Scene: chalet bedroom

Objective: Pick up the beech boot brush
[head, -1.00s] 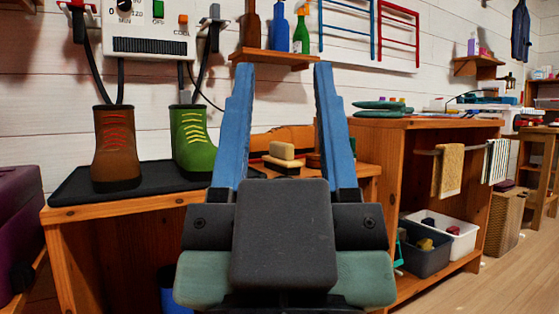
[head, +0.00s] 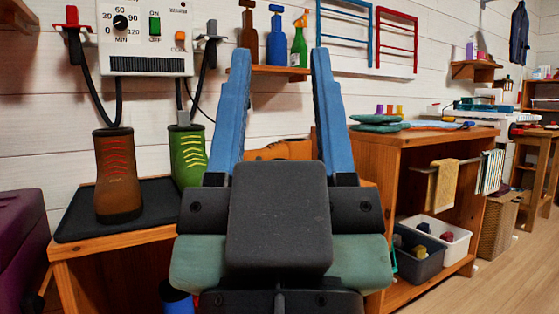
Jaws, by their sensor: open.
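My gripper (head: 268,62) is in the middle of the head view, with its two blue fingers spread wide and nothing visible between their tips. Its dark body covers the right part of the low wooden bench (head: 120,240). The beech boot brush is not visible now; the spot on the bench where a pale wooden brush showed earlier is hidden behind my gripper. An orange-brown object (head: 280,150) shows between the fingers, further back near the wall.
A brown boot (head: 118,180) and a green boot (head: 188,155) stand on a black mat (head: 75,215) under a wall dryer (head: 145,40). A shelf (head: 285,72) holds bottles above. A wooden cabinet (head: 385,190) stands right, with bins below. Floor (head: 490,285) is clear at right.

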